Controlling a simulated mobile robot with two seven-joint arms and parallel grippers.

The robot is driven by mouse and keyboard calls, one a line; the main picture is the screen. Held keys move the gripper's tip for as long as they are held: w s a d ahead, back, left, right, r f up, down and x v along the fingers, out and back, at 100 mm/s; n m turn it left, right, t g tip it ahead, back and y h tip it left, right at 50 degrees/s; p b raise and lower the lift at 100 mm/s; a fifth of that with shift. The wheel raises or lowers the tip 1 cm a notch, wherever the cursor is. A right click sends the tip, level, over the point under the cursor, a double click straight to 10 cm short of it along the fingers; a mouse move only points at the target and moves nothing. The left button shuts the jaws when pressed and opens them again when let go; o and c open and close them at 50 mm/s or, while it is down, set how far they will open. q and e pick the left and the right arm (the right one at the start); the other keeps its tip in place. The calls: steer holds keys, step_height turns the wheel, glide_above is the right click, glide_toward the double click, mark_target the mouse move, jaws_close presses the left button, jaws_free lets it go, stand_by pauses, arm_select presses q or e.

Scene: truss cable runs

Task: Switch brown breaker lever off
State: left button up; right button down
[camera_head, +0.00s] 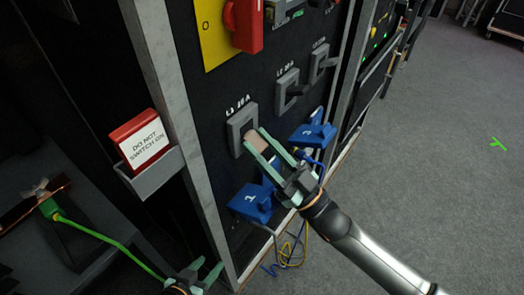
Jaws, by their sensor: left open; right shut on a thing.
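The brown breaker lever (257,145) sticks out of the grey breaker housing (237,124) labelled L1 on the black panel. My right gripper (256,139) reaches in from the lower right. Its green fingers are shut on the brown lever, one on each side, and hide part of it. I cannot tell the lever's exact switch position. My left gripper (206,268) is at the bottom edge, partly cut off, with its green fingers apart and empty, away from the lever.
Two more breakers, L2 (289,88) and L3 (320,62), are up and right. Blue connectors (252,203) (312,134) with cables sit below. A red-and-white "do not switch on" sign (140,140) stands in a grey holder at left. A red handle (244,25) is above. Open floor lies right.

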steer(key=shift+c, duration=2.4)
jaws_free()
steer(key=v, duration=1.2)
steer(key=shift+s+d+b, duration=0.2)
steer(key=shift+d+b, duration=0.05)
steer(key=shift+b, duration=0.2)
